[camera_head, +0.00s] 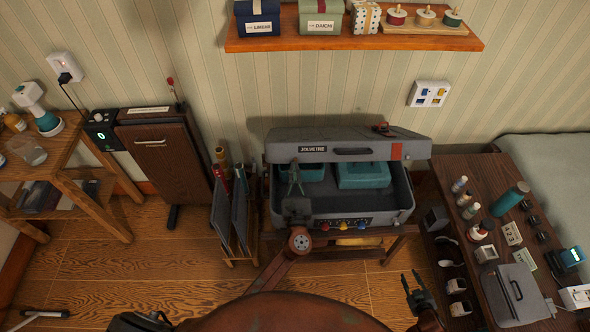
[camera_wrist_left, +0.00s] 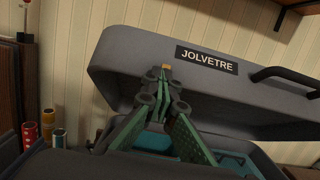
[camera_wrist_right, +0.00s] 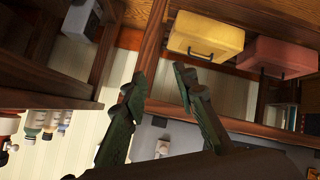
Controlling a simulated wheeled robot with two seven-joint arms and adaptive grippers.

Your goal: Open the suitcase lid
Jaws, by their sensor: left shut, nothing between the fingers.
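The grey suitcase (camera_head: 400,192) stands on a low wooden stand. Teal boxes (camera_head: 363,176) lie inside. My left gripper (camera_head: 295,168) is shut and empty at the front opening, its tips by the lid's front face left of the label; I cannot tell if they touch. My right gripper (camera_head: 415,283) is open and empty, right of the stand and away from the suitcase.
A dark table (camera_head: 478,262) with bottles and small items stands at right. A rack with dark panels (camera_head: 240,212) is close at the suitcase's left. A wooden shelf (camera_head: 400,43) with boxes hangs above the lid.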

